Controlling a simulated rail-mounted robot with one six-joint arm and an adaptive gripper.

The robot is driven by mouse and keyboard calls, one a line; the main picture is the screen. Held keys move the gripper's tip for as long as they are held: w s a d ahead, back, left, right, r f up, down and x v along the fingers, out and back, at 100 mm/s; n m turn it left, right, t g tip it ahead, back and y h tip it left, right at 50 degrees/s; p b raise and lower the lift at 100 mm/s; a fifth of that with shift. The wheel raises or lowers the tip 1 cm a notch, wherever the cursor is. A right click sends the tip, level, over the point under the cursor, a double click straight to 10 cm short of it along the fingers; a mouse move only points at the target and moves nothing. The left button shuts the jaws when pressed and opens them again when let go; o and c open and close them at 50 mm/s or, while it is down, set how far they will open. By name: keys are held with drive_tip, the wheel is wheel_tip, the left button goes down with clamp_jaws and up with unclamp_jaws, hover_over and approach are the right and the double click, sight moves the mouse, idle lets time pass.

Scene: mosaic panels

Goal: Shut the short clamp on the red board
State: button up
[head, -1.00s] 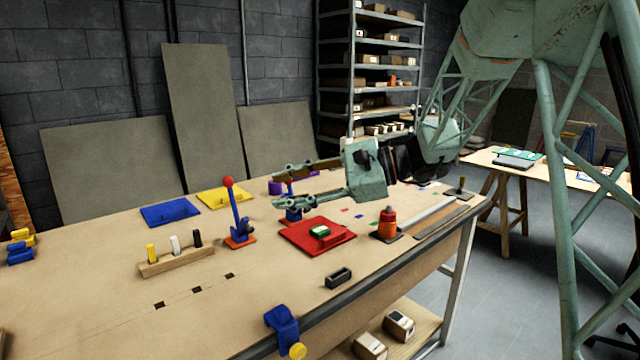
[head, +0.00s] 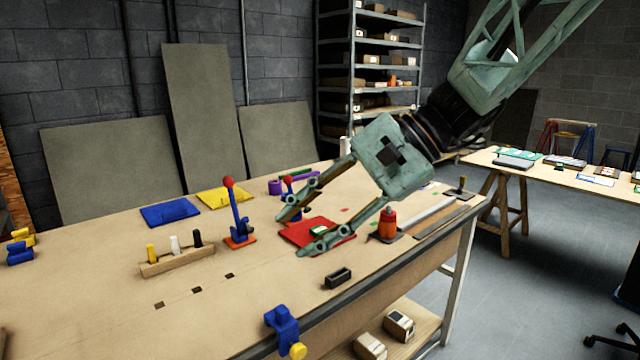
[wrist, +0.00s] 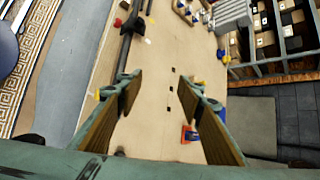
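The red board (head: 296,234) lies on the workbench, partly covered by my gripper, with a small green-topped block (head: 319,230) on it. A taller blue clamp (head: 236,212) with a red knob stands upright on an orange base to the left. My gripper (head: 293,235) is open and empty, its fingers wide apart over the red board area. In the wrist view the open fingers (wrist: 160,77) point across the bench.
Blue (head: 170,213) and yellow (head: 226,197) boards lie at the back. The bench's left middle is mostly clear.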

drive_tip(key=s+d+f+n+t+h, duration=0.2)
drive_tip(key=s+d+h, duration=0.3)
drive_tip(key=s+d, duration=0.7)
drive_tip(key=s+d+f+n+t+h, duration=0.1)
drive_tip(key=s+d+n+h, duration=0.4)
drive_tip(key=s+d, duration=0.7)
drive_tip(key=s+f, duration=0.1)
drive_tip(key=s, duration=0.2)
drive_tip(key=shift+s+d+t, duration=0.15)
drive_tip(key=shift+s+t, duration=0.1)
drive_tip(key=shift+t, duration=0.15)
drive_tip(key=shift+o, duration=0.2)
